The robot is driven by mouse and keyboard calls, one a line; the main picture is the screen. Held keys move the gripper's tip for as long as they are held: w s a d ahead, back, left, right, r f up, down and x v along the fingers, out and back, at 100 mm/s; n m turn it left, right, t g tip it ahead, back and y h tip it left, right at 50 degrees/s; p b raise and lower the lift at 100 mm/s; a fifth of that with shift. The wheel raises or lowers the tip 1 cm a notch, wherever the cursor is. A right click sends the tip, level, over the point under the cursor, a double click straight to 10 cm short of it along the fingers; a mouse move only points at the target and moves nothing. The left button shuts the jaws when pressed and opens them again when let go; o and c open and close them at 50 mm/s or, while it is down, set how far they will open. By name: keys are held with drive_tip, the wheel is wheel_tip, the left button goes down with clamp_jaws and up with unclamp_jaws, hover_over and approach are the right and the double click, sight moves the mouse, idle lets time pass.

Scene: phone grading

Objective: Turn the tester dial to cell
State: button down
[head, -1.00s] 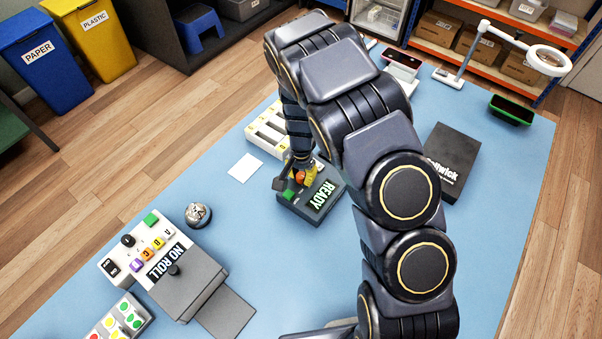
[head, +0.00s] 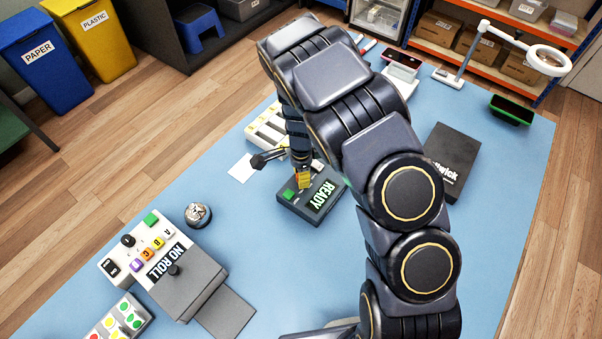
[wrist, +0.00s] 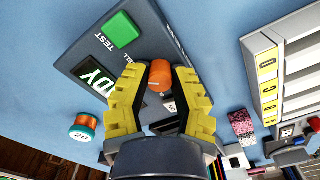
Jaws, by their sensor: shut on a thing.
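The tester (head: 312,212) is a dark grey box on the blue mat, with a green TEST button (wrist: 122,30) and a screen (head: 326,195) reading READY. Its orange dial (wrist: 160,72) stands between the yellow fingertips of my gripper (wrist: 157,80) in the wrist view. My gripper also shows in the head view (head: 304,180), pointing down over the tester, shut on the dial. Small lettering beside the dial is partly hidden by a finger, and I cannot tell which setting the dial points to.
A white slotted tray (head: 262,133) stands close behind the tester. A black box (head: 452,160) lies to its right. A grey-and-white machine reading NO ROLL (head: 190,285) and a bell (head: 198,214) stand to the left. The mat between the bell and tester is clear.

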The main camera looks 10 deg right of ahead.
drive_tip(key=shift+f+m, duration=0.1)
drive_tip(key=shift+m, duration=0.2)
drive_tip(key=c, duration=0.8)
unclamp_jaws()
wheel_tip(320, 180, up, 12)
idle(0.4)
